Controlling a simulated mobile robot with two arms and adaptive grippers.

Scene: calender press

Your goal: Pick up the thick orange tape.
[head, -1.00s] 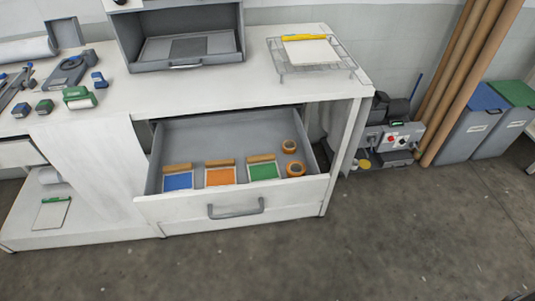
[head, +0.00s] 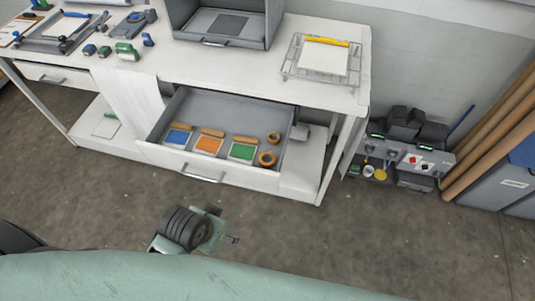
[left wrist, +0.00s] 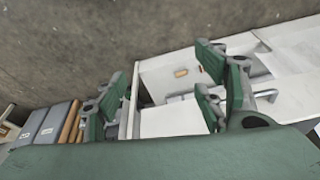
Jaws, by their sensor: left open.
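Two orange tape rolls lie in the open drawer (head: 220,113) at its right side in the head view. The nearer roll (head: 267,159) looks bigger and thicker; the farther roll (head: 273,138) looks smaller. My left gripper (head: 222,226) is in front of the drawer, apart from it and partly hidden by its own wrist. In the left wrist view the left gripper (left wrist: 160,85) is open with nothing between its green fingers. A small orange piece (left wrist: 181,73) shows beyond them; I cannot tell what it is. My right gripper is not in view.
Blue (head: 178,138), orange (head: 208,145) and green (head: 243,151) cards with wooden-edged pieces lie left of the rolls. The white workbench (head: 220,75) stands over the drawer, with a wire rack (head: 291,66) on top. The floor (head: 400,235) ahead and right is clear.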

